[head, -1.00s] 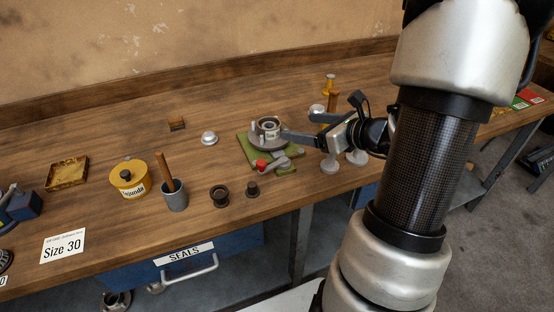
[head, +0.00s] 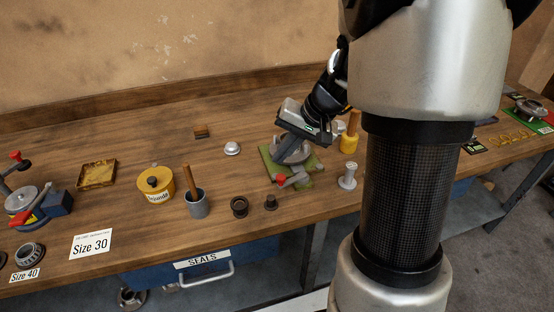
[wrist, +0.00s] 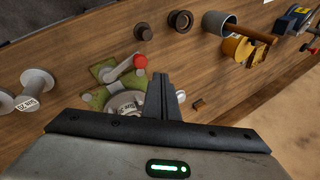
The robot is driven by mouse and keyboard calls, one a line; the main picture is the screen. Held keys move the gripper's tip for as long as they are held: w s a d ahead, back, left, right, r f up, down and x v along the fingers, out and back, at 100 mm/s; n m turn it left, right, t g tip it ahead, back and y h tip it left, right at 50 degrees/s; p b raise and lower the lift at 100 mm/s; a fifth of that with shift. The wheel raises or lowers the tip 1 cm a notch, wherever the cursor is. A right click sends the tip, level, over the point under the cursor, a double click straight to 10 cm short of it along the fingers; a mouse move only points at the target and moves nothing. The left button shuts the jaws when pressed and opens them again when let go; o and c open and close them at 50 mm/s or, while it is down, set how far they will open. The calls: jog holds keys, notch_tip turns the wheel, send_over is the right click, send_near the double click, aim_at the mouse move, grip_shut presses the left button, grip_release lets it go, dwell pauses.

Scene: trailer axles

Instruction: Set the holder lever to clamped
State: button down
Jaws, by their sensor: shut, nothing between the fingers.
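The holder is a grey round fixture on a green base plate (head: 268,160) on the bench. Its grey lever (wrist: 118,72) with a red knob (head: 281,181) lies low along the front side of the plate in the head view. In the wrist view the red knob (wrist: 140,61) points up and right, away from the round body (wrist: 125,103). My gripper (head: 287,154) is shut and empty, above the holder body in the head view. Its fingers (wrist: 161,80) partly cover the holder in the wrist view and appear apart from the lever.
A grey spool-like part (head: 348,176) and a yellow pot with a wooden handle (head: 349,142) stand right of the holder. Two dark rings or bushings (head: 239,206) lie in front left. A yellow tin (head: 155,184) and grey cup (head: 197,206) stand further left.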

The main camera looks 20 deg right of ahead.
jog(key=w+r+n+h, duration=0.1)
jog(key=n, duration=0.2)
jog(key=r+n+h, duration=0.1)
jog(key=n, duration=0.2)
jog(key=w+a+r+n+p, duration=0.1)
jog(key=r+n, duration=0.1)
jog(key=n, duration=0.1)
jog(key=shift+w+n+h, duration=0.3)
jog(key=shift+n+h, duration=0.1)
jog(key=b+x, duration=0.1)
jog(key=x, duration=0.9)
jog(key=shift+f, duration=0.25)
jog(key=s, duration=0.1)
jog(key=s+d, duration=0.1)
jog(key=shift+s+d+r, duration=0.1)
jog(key=shift+s, duration=0.2)
jog(key=shift+s+d, duration=0.25)
jog(key=shift+s, duration=0.35)
jog(key=shift+f+b, duration=0.25)
jog(key=shift+b, duration=0.4)
